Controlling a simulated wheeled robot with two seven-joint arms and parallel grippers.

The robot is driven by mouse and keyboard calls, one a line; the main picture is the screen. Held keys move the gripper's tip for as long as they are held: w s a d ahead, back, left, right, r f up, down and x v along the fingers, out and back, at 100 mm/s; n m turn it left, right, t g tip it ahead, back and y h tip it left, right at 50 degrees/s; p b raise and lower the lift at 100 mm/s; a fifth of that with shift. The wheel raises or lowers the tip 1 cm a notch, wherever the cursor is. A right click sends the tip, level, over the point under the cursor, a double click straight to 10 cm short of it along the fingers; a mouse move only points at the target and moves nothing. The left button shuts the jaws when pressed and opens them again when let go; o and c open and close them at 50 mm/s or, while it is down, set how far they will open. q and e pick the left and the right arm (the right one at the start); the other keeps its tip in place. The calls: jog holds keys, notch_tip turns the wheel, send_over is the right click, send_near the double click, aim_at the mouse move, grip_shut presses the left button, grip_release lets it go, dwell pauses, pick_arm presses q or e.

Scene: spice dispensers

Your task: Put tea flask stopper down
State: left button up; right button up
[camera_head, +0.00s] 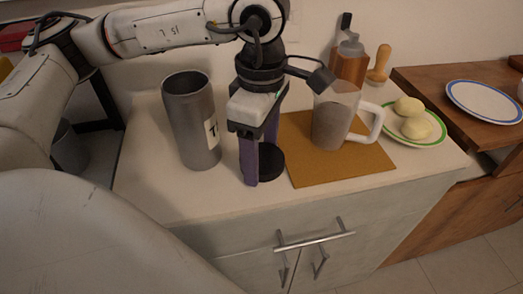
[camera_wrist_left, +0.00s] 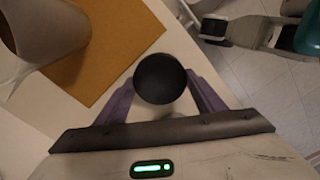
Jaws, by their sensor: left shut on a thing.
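The tea flask (camera_head: 192,120) is a grey metal cylinder with a label, standing open-topped on the white counter in the head view. The stopper (camera_head: 270,161) is a round black disc between the purple fingers of my left gripper (camera_head: 258,172), at or very near the counter between the flask and the brown board. In the left wrist view the stopper (camera_wrist_left: 160,78) sits between both fingertips (camera_wrist_left: 160,95), and the fingers close on its sides. I cannot tell whether it touches the counter. My right gripper does not show in the head view.
A plate of pale round food (camera_head: 431,141), a brown bottle (camera_head: 349,62) and a wooden pestle (camera_head: 379,65) are farther right. The counter's front edge is close; bare counter (camera_head: 215,190) lies before the flask.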

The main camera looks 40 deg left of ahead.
aim_at(262, 157)
pick_arm(q)
jog(key=shift+f, duration=0.3)
jog(key=o, duration=1)
jog(key=shift+r, duration=0.15)
jog(key=shift+r, duration=0.3)
notch_tip(262, 157, up, 12)
jog(key=p, duration=0.1)
jog(key=shift+f, duration=0.1)
